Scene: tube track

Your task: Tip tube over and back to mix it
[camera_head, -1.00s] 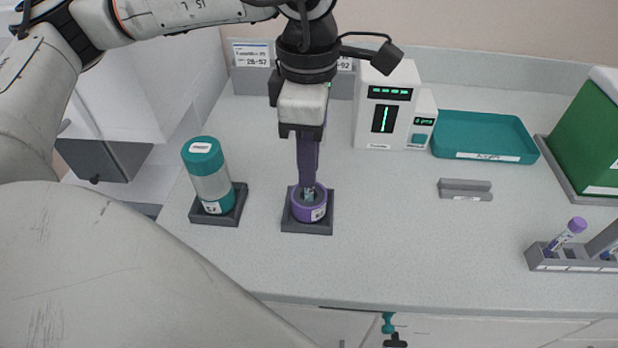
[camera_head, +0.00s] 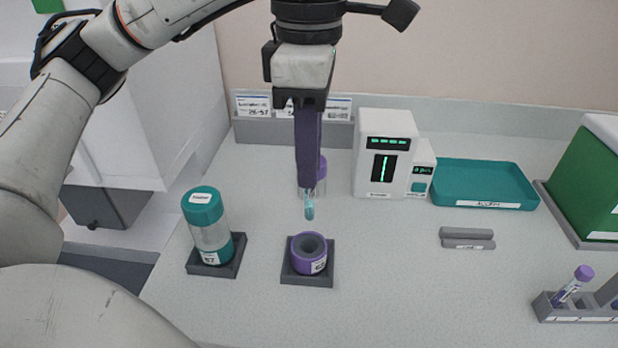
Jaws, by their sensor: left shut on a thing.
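My left gripper (camera_head: 308,180) comes down from the top and is shut on a small clear tube (camera_head: 309,207). The tube hangs upright below the fingertips, with pale blue contents at its lower end; its upper part is hidden by the fingers. It is clear of the purple round holder (camera_head: 309,254), which stands open and empty on a dark square base below it. Another tube with a purple cap (camera_head: 571,286) leans in the grey rack (camera_head: 580,314) at the right edge. My right gripper is not in view.
A teal-capped container (camera_head: 208,226) stands on a dark base at left. A white device (camera_head: 386,153) with green displays, a teal tray (camera_head: 484,184) and a small grey rest (camera_head: 467,238) lie to the right. A purple-topped thing (camera_head: 322,168) is partly hidden behind the fingers. The front middle counter is clear.

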